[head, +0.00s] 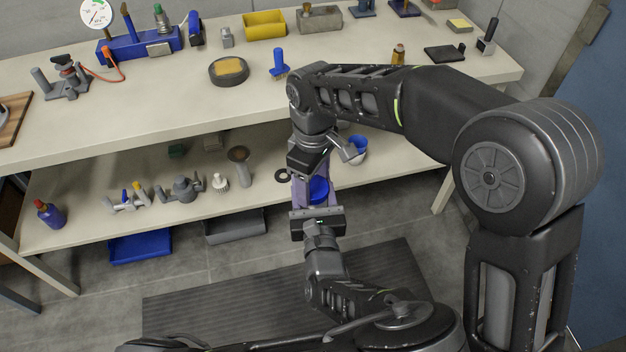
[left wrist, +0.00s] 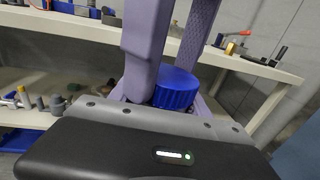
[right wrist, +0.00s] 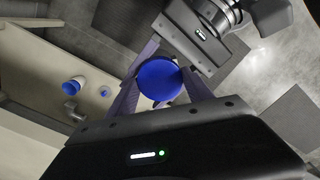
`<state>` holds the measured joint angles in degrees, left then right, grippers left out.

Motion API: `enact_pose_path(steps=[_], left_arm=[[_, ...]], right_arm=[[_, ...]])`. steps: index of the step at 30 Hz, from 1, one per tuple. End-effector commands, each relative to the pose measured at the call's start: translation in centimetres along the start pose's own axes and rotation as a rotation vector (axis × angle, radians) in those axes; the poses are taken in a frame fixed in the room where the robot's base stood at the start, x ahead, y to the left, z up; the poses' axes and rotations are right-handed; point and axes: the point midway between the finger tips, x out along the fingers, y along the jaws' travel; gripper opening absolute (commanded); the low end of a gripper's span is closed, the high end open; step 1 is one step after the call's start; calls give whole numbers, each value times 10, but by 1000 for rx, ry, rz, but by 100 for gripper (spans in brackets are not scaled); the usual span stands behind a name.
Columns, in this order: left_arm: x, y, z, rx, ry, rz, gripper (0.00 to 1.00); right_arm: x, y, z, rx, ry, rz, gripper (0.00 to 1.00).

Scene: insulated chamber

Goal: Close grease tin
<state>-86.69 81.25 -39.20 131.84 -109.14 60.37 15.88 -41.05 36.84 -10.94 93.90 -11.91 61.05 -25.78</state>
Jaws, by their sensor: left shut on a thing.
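A ribbed blue lid (left wrist: 176,88) shows between my gripper fingers in the left wrist view. It appears as a round blue disc in the right wrist view (right wrist: 159,80) and as a small blue patch in the head view (head: 319,190). My left gripper (head: 318,198) comes up from below and is shut on the grease tin, whose body is mostly hidden under the lid and behind the fingers. My right gripper (head: 308,178) reaches down from above, its purple fingers on either side of the lid. Whether they touch it is unclear.
The workbench top behind holds a yellow bin (head: 265,25), a round dark dish (head: 228,70) and a blue-handled brush (head: 279,63). The lower shelf holds a funnel-like piece (head: 238,160) and a white-and-blue cup (head: 356,149) close to my right gripper. A dark mat (head: 215,305) lies on the floor.

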Motion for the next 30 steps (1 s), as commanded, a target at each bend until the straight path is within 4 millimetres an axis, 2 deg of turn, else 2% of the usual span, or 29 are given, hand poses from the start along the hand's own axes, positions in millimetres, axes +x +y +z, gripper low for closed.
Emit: enact_pose_path(steps=[2, 17, 18, 25, 30], left_arm=[[0, 0, 0, 0, -1, 0, 0], [0, 0, 0, 0, -1, 0, 0], [0, 0, 0, 0, -1, 0, 0], [0, 0, 0, 0, -1, 0, 0], [0, 0, 0, 0, -1, 0, 0]], right_arm=[[0, 0, 0, 0, 0, 0, 50], [0, 0, 0, 0, 0, 1, 9], [0, 0, 0, 0, 0, 1, 60], [0, 0, 0, 0, 0, 1, 79], [0, 0, 0, 0, 0, 0, 79]])
